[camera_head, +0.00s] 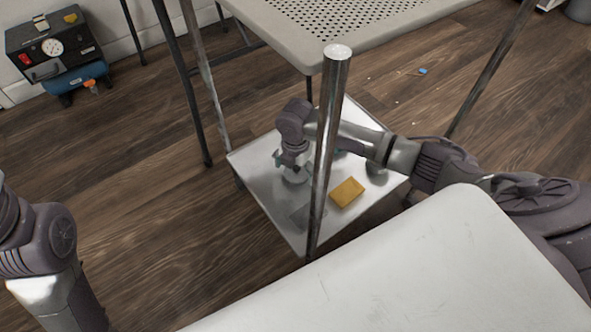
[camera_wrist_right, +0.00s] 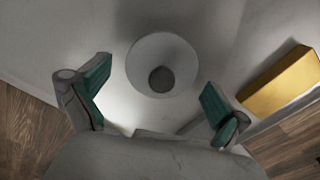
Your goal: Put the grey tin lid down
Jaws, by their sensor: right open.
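The grey tin lid (camera_wrist_right: 138,68) is a round, light grey disc with a darker round centre in the right wrist view. It appears to lie on the pale low shelf (camera_head: 262,188), under my right gripper (camera_head: 292,168). In the right wrist view my right gripper (camera_wrist_right: 154,98) has its teal-padded fingers spread wide, with the lid between and just beyond them. The fingers do not grip it. In the head view the lid (camera_head: 297,178) shows only in part below the gripper. My left arm enters at the lower left, and its gripper is out of frame.
A yellow block (camera_head: 347,192) lies on the shelf, right of the lid. A white tabletop (camera_head: 430,270) fills the foreground; a perforated table (camera_head: 330,15) stands behind.

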